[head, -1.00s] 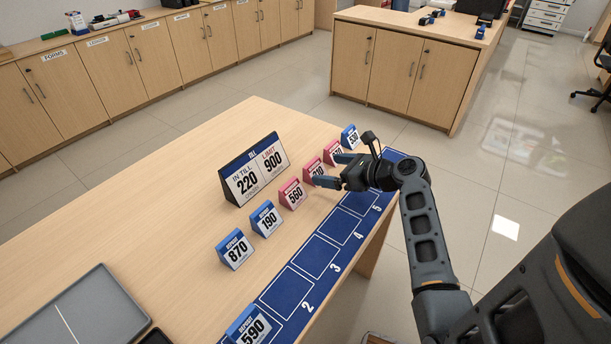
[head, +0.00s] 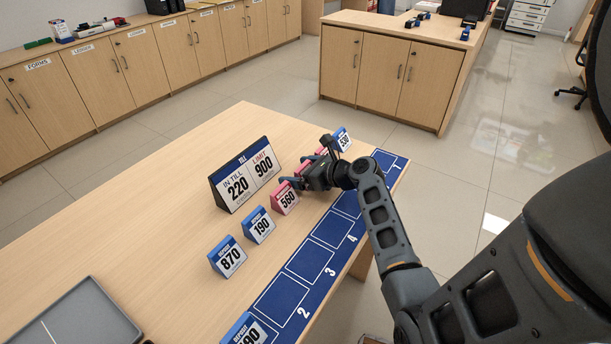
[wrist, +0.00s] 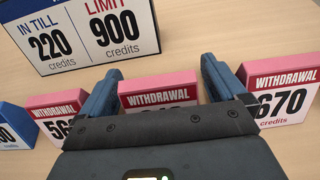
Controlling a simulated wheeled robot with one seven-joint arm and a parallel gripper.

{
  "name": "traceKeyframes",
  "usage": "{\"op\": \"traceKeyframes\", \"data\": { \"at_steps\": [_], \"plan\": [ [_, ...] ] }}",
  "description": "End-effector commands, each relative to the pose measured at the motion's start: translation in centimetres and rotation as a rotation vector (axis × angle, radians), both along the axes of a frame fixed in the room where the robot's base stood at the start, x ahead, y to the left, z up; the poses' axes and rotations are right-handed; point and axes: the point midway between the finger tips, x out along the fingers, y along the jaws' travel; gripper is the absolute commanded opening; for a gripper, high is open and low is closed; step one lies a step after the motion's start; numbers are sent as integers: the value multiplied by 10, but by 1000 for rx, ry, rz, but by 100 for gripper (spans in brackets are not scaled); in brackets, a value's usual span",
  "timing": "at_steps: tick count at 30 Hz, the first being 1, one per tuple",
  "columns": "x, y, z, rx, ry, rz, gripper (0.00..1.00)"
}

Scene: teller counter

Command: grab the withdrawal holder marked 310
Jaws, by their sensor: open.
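In the wrist view the pink-topped withdrawal holder (wrist: 157,93) stands upright between my gripper's fingers (wrist: 160,78). My gripper's body hides the lower part of its number, so I cannot read it fully. The fingers are open, one on each side of it, and I cannot tell whether they touch it. In the head view my gripper (head: 297,174) reaches over the row of holders and mostly covers this one. The pink 560 holder (head: 285,198) stands left of it, and the pink 670 holder (wrist: 283,92) stands close on its right.
The till sign (head: 245,175) stands behind the row, reading in till 220, limit 900. Blue deposit holders 190 (head: 259,225) and 870 (head: 228,257) stand to the left; another blue holder (head: 341,139) stands at the far end. A blue numbered strip (head: 307,262) runs along the near edge.

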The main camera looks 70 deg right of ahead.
Motion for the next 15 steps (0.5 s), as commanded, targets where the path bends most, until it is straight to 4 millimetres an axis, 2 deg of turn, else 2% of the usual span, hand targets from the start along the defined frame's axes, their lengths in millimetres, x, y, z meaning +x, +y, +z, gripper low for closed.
{"op": "traceKeyframes", "data": {
  "at_steps": [2,15],
  "plan": [
    [0,0,0,0,0,0,97],
    [0,0,0,0,0,1,55]
  ]
}}
